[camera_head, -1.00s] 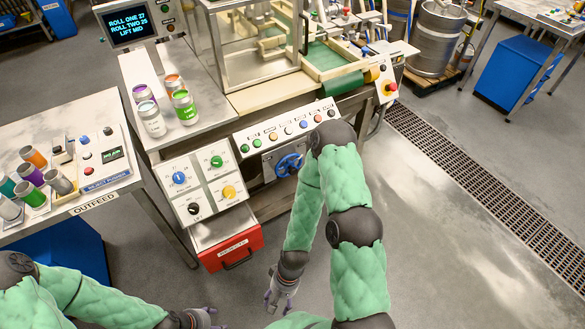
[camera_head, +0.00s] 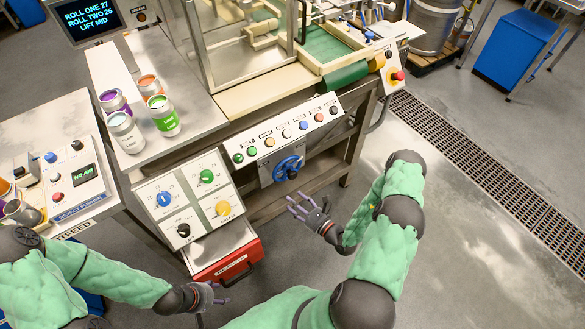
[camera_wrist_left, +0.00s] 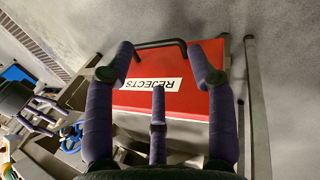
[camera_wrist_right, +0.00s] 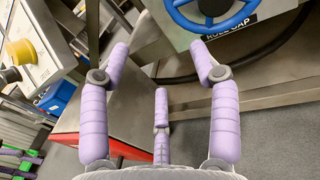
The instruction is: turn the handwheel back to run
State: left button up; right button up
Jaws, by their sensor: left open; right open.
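The blue handwheel (camera_head: 288,167) sits on a grey plate at the front of the machine, under the row of buttons. It also shows at the top of the right wrist view (camera_wrist_right: 212,12), above a label that reads ROLL GAP. My right gripper (camera_head: 306,206) is open and empty, a little below and in front of the handwheel, apart from it. My left gripper (camera_head: 222,294) is open and empty, low in front of the red rejects drawer. In the left wrist view its fingers (camera_wrist_left: 160,65) spread in front of the red drawer.
The red REJECTS drawer (camera_head: 230,264) juts out below a panel of knobs (camera_head: 190,205). A button strip (camera_head: 285,133) runs above the handwheel. Several cans, one of them green (camera_head: 163,116), stand on the steel bench. A screen (camera_head: 88,18) reads ROLL ONE 27, ROLL TWO 25, LIFT MID. Open floor lies to the right.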

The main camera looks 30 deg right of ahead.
aim_at(294, 177)
jog(key=w+d+m+t+h, duration=0.1)
jog(key=d+m+h, duration=0.1)
jog(key=d+h, duration=0.3)
jog(key=shift+y, duration=0.7)
jog(key=w+b, duration=0.3)
jog(key=w, duration=0.7)
jog(key=shift+w+f, duration=0.15)
pick_arm(q)
jog(key=f, duration=0.3)
jog(key=shift+w+d+f, duration=0.15)
jog(key=shift+w, duration=0.25)
pick_arm(e)
grip_shut()
